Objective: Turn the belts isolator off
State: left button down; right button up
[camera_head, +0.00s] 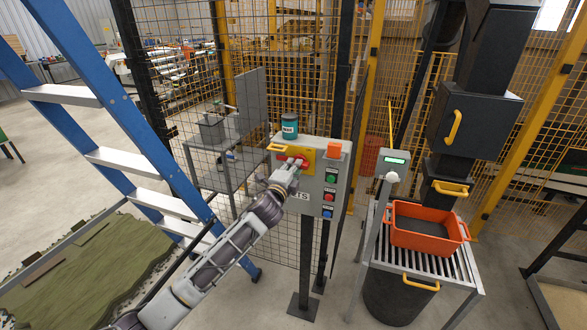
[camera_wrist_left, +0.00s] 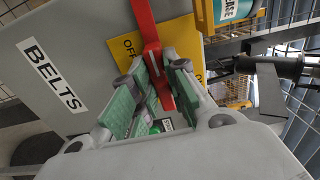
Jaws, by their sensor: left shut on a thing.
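The grey control box (camera_head: 328,180) stands on a dark post in front of the mesh fence. The wrist view shows its white BELTS label (camera_wrist_left: 54,76). The isolator's red handle (camera_wrist_left: 148,28) crosses a yellow plate (camera_wrist_left: 182,36) with OFF lettering. My left gripper (camera_wrist_left: 160,74) is shut on the handle, a green-padded finger on either side. In the head view the gripper (camera_head: 287,175) covers much of the handle (camera_head: 304,161) and the box's label. I cannot tell which setting the handle points at. My right gripper is not in view.
Green, red and blue buttons (camera_head: 329,195) sit right of the isolator. A teal can (camera_head: 290,126) and an orange block (camera_head: 335,149) are on top of the box. A blue ladder (camera_head: 110,95) stands left; an orange crate (camera_head: 409,241) on a roller stand is right.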

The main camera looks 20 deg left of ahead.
pick_arm(q)
jog(key=c, duration=1.4)
grip_release()
jog(key=shift+a, duration=0.1)
jog(key=shift+s, duration=0.15)
jog(key=shift+s+a, duration=0.15)
jog(key=shift+s, duration=5.7)
